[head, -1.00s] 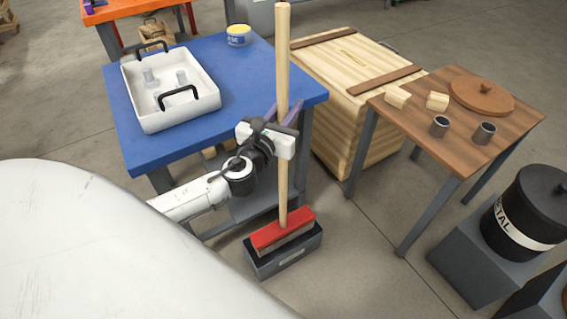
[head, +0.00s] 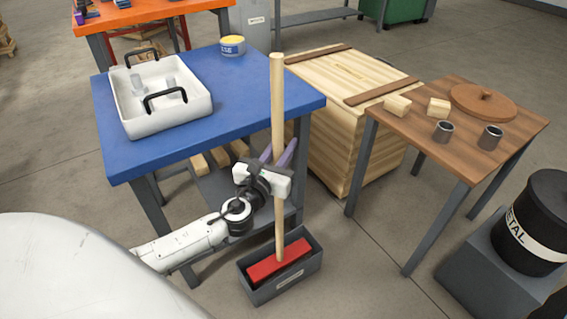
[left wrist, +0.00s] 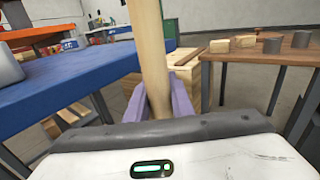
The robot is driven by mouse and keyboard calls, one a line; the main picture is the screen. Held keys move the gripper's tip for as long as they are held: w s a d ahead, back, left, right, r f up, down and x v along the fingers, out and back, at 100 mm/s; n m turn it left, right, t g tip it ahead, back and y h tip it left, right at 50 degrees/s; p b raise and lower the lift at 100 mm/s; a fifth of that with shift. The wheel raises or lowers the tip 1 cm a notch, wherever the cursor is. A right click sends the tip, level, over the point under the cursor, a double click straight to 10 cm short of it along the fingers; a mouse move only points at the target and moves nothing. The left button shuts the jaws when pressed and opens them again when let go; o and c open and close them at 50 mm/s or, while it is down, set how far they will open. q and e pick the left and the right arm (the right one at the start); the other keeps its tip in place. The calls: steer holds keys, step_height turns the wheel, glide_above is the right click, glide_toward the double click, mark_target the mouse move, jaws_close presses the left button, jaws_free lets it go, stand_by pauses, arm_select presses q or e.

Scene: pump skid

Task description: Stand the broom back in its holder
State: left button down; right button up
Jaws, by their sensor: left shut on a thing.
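The broom has a pale wooden handle (head: 278,105) and a red head (head: 279,261). It stands close to upright. Its head sits down inside the dark grey open box of the holder (head: 287,291) on the floor, with the box walls around it. My left gripper (head: 279,158) is shut on the handle about midway up, with purple fingers on either side of it. In the left wrist view the handle (left wrist: 152,60) rises between the purple fingers (left wrist: 160,98). The bristles are hidden. My right gripper is not in view.
The blue table (head: 225,120) with a white tray (head: 190,120) and a tin (head: 232,46) is close to the handle's left. A wooden crate (head: 340,115) and a brown table (head: 455,150) stand to the right.

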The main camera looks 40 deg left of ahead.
arm_select(q)
steer(key=shift+f+b, duration=0.95)
steer(key=shift+f, duration=0.7)
steer(key=shift+f, duration=0.1)
steer(key=c, duration=1.6)
jaws_free()
steer(key=shift+f, duration=0.15)
steer(key=shift+o, duration=0.2)
